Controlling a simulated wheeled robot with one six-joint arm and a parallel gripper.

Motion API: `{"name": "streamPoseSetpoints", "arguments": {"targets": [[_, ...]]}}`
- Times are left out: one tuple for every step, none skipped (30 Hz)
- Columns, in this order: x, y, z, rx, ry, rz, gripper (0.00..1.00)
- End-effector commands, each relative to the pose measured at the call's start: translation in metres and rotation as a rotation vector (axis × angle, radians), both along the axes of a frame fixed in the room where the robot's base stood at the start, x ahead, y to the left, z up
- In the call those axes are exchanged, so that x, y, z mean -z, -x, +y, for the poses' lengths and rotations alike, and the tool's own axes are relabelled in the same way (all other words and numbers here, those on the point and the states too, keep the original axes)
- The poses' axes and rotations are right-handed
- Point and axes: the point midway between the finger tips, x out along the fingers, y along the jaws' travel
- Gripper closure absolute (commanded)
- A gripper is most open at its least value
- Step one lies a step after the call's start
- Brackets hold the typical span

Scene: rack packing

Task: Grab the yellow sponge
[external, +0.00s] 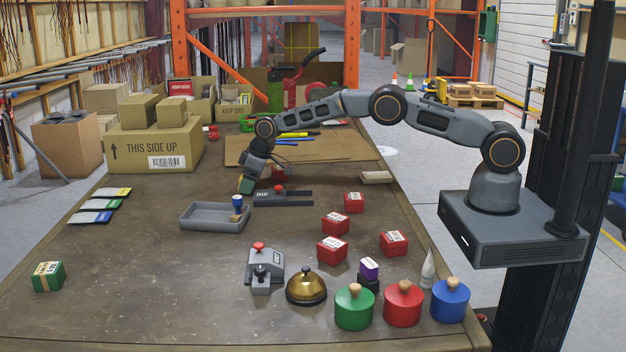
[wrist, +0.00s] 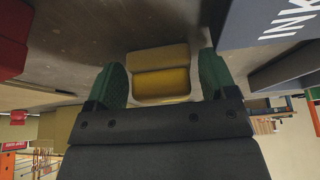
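The yellow sponge (wrist: 162,82) shows in the wrist view, with a tan upper part and a brighter yellow face. It lies between the two green fingertips of my gripper (wrist: 162,80). The fingers are spread wide, and a narrow gap shows at the sponge's right side; contact on the left is hard to tell. In the external view my gripper (external: 246,186) points down at the table beside the grey tray and the ink pad. I cannot make out the sponge in that view.
The grey tray (external: 205,222) with a blue-topped stamp (external: 237,203) is just in front of my gripper. The black ink pad (external: 296,198) is close to its right. A red box (external: 278,173) is just behind. More red boxes (external: 335,223) stand to the right. The table's left front is mostly clear.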

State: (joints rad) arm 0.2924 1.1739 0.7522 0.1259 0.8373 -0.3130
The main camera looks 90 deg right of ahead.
Motion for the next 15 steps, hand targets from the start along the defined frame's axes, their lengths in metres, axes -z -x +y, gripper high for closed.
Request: {"name": "streamPoseSetpoints", "arguments": {"targets": [[-0.0001,0.0,0.0,0.0,0.0,0.0,0.27],[-0.0001,0.0,0.0,0.0,0.0,0.0,0.3],[-0.0001,0.0,0.0,0.0,0.0,0.0,0.33],[-0.0001,0.0,0.0,0.0,0.0,0.0,0.36],[-0.0001,0.0,0.0,0.0,0.0,0.0,0.39],[-0.0002,0.0001,0.0,0.0,0.0,0.0,0.43],[-0.0001,0.0,0.0,0.0,0.0,0.0,0.46],[-0.0002,0.0001,0.0,0.0,0.0,0.0,0.49],[-0.0002,0.0001,0.0,0.0,0.0,0.0,0.53],[-0.0002,0.0001,0.0,0.0,0.0,0.0,0.55],[-0.0002,0.0001,0.0,0.0,0.0,0.0,0.58],[-0.0002,0.0001,0.0,0.0,0.0,0.0,0.62],[-0.0003,0.0,-0.0001,0.0,0.0,0.0,0.62],[-0.0003,0.0,-0.0001,0.0,0.0,0.0,0.62],[-0.0003,0.0,-0.0001,0.0,0.0,0.0,0.62]]}}
